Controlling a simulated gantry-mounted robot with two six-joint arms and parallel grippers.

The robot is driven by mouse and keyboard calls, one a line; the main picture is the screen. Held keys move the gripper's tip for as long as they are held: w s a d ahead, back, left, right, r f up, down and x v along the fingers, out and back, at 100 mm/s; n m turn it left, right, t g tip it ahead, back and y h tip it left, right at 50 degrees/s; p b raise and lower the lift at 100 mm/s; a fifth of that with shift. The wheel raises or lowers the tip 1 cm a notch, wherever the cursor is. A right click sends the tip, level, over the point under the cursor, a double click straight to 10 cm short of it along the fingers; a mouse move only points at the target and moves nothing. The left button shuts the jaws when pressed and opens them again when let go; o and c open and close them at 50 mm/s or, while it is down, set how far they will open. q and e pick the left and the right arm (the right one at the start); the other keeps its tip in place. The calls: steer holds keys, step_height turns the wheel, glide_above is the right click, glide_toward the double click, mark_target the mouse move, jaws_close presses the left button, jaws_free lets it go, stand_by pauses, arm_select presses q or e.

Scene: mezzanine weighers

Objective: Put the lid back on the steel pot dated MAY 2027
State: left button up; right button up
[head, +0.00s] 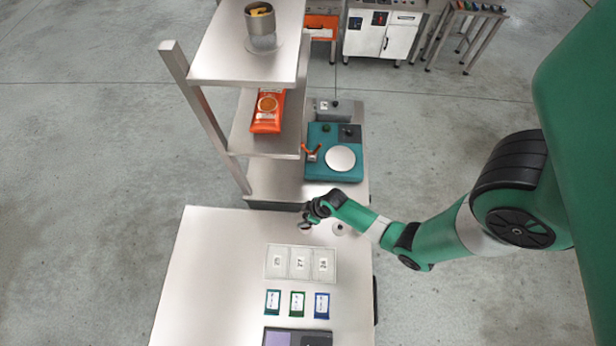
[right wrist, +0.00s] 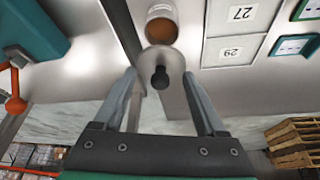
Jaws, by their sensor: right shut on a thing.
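My right gripper (head: 307,217) is at the far right part of the front table, low over the top. In the right wrist view its fingers (right wrist: 160,76) stand either side of a small grey disc-shaped lid (right wrist: 148,58) with a black knob. They are shut on the lid; the exact contact is unclear. A steel pot (right wrist: 162,10), open with brown contents, stands right beside the lid. In the head view the pot (head: 338,231) is right of the gripper, partly under my arm. Its label is too small to read. My left gripper is not in view.
A white board with three number cards (head: 300,278) lies nearer, and three coloured cards (head: 297,304) nearer still. A teal scale (head: 320,175) stands behind. A steel shelf (head: 225,65) at back left carries an orange packet (head: 268,108) and a canister (head: 260,22). The table's left half is clear.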

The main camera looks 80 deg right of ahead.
steer(key=shift+f, duration=0.75)
step_height(320, 180, down, 5)
steer(key=b, duration=0.4)
steer(key=shift+r+b, duration=0.2)
steer(key=shift+b, duration=0.1)
steer(key=shift+f, duration=0.1)
stand_by(0.5)
stand_by(0.7)
steer(key=o, duration=1.3)
